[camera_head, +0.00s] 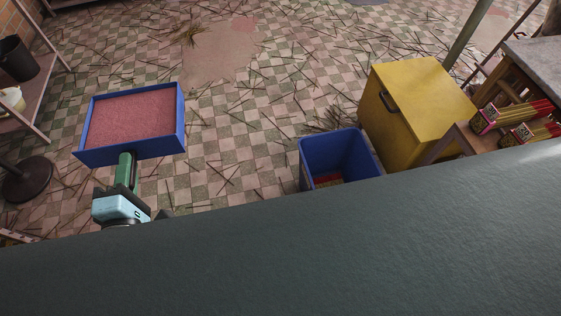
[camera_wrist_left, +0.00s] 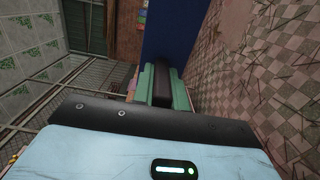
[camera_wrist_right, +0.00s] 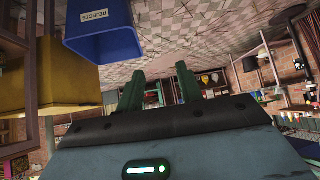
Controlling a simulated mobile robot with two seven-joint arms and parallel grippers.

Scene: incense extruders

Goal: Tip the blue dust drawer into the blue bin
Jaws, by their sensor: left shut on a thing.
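The blue dust drawer (camera_head: 131,153) is at the left in the head view, roughly level above the floor, filled with reddish-pink dust (camera_head: 130,118). My left gripper (camera_head: 125,162) is shut on its front handle. In the left wrist view the green fingers (camera_wrist_left: 162,88) close on the dark handle, beside the drawer's blue front (camera_wrist_left: 195,30). The blue bin (camera_head: 309,165) stands on the floor right of the drawer, well apart from it, with some reddish contents inside. In the right wrist view the bin (camera_wrist_right: 105,45) carries a "REJECTS" label. My right gripper (camera_wrist_right: 160,90) is open and empty.
A yellow cabinet (camera_head: 420,100) stands right of the bin, near a wooden bench with bundled incense sticks (camera_head: 515,117). A dark round base (camera_head: 27,180) and a shelf with a black bucket (camera_head: 17,58) are at the left. Loose sticks litter the open tiled floor.

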